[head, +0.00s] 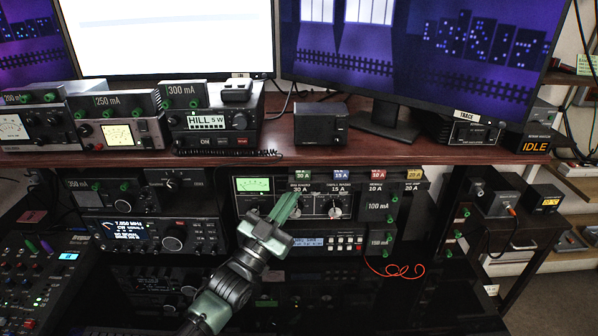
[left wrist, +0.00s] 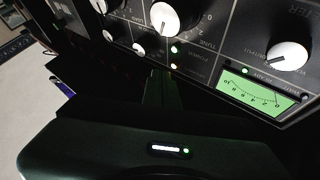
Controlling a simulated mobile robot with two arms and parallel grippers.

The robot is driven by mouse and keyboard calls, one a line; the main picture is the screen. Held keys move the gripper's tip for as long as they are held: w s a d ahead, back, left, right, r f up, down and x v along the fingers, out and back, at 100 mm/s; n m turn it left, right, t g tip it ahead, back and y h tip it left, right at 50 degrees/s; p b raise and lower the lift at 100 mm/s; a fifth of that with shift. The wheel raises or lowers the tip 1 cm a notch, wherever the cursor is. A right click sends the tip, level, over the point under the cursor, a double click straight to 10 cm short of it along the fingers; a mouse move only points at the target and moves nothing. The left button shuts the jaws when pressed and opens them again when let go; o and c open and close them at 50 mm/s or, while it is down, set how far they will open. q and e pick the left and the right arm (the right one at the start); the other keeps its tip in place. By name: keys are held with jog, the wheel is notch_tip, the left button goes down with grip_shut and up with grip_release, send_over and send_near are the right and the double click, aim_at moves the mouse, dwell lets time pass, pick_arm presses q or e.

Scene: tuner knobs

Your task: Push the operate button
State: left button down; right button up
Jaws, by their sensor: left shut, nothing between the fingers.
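The tuner with a green-lit meter (head: 253,184) and white knobs (head: 335,211) stands on the shelf below the desk. My left gripper (head: 287,203) is shut and empty, its green fingers in front of the tuner's face between the meter and the right knob. The fingers hide part of the panel; I cannot tell whether they touch it. The left wrist view shows the panel rotated, with the meter (left wrist: 258,95), a large knob (left wrist: 165,18), another knob (left wrist: 288,56) and small green and orange lights (left wrist: 174,58). I cannot make out which part is the operate button. My right gripper is out of view.
Below the tuner is a unit with a blue display (head: 308,243) and small buttons. A radio (head: 150,230) stands to the left. A red wire (head: 400,271) hangs at the right. The wooden desk edge (head: 210,160) runs above the shelf.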

pick_arm(q)
jog(key=shift+w, duration=0.15)
dwell(0.5)
jog(key=shift+w+b, duration=0.3)
jog(key=shift+b, duration=0.05)
jog(key=shift+w, duration=0.1)
dwell(0.3)
jog(key=shift+s+p, duration=0.3)
jog(key=shift+s, duration=0.3)
jog(key=s+p, duration=0.3)
jog(key=s, duration=0.3)
jog(key=shift+p, duration=0.4)
